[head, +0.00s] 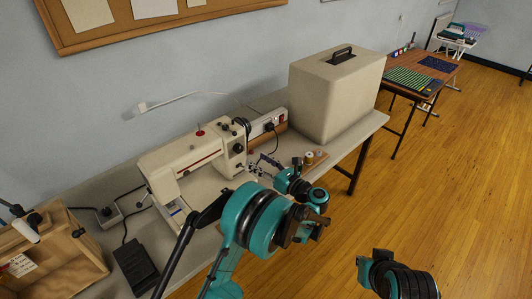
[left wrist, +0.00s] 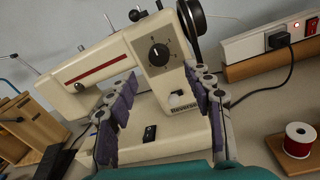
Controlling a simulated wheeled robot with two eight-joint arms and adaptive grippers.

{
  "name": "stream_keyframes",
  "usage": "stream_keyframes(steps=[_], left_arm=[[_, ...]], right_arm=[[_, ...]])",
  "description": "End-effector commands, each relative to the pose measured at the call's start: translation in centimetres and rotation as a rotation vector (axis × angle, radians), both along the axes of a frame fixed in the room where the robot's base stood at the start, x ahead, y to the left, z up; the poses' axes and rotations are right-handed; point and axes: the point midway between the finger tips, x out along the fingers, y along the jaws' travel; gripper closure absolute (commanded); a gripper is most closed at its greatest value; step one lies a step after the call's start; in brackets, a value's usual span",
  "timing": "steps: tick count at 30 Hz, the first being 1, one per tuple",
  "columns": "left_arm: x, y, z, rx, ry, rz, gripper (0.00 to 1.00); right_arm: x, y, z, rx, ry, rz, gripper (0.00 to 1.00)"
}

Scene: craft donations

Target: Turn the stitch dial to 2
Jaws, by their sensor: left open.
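The cream sewing machine (head: 190,160) stands on the table against the wall. Its stitch dial (left wrist: 159,54) is a round black knob with a white pointer mark on the machine's upright column; it also shows small in the head view (head: 238,148). The marks around the dial are too small to read. My left gripper (left wrist: 165,105) is open and empty, its fingers spread in front of the column and below the dial, apart from it. In the head view the left gripper (head: 264,165) is to the right of the column. My right gripper is not clearly visible.
A black handwheel (left wrist: 191,18) sits beside the dial. A knob (left wrist: 177,98) marked Reverse is below it. A black pedal (head: 136,265) lies left.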

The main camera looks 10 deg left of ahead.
Motion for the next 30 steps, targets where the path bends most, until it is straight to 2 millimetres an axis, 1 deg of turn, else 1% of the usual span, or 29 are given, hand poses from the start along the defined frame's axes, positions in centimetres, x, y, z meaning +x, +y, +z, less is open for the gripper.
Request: stream_keyframes(steps=[2, 9, 15, 19, 26, 29, 30], left_arm=[[0.2, 0.6, -0.4, -0.007, -0.002, 0.011, 0.48], [2.3, 3.9, -0.4, -0.005, -0.001, 0.011, 0.48], [3.8, 5.9, -0.3, -0.005, 0.000, 0.008, 0.48], [4.2, 6.4, -0.2, -0.004, -0.001, 0.008, 0.48], [4.2, 6.5, -0.1, -0.004, -0.001, 0.007, 0.48], [4.2, 6.4, -0.1, -0.004, -0.001, 0.007, 0.72], [4.2, 6.4, -0.1, -0.004, -0.001, 0.007, 0.83]], right_arm=[[0.0, 0.0, -0.2, 0.000, 0.000, 0.000, 1.00], [0.0, 0.0, -1.2, 0.000, 0.000, 0.000, 1.00], [0.0, 0.0, -1.8, 0.000, 0.000, 0.000, 1.00], [0.0, 0.0, -1.9, 0.000, 0.000, 0.000, 1.00], [0.0, 0.0, -1.8, 0.000, 0.000, 0.000, 1.00], [0.0, 0.0, -1.8, 0.000, 0.000, 0.000, 1.00], [0.0, 0.0, -1.8, 0.000, 0.000, 0.000, 1.00]])
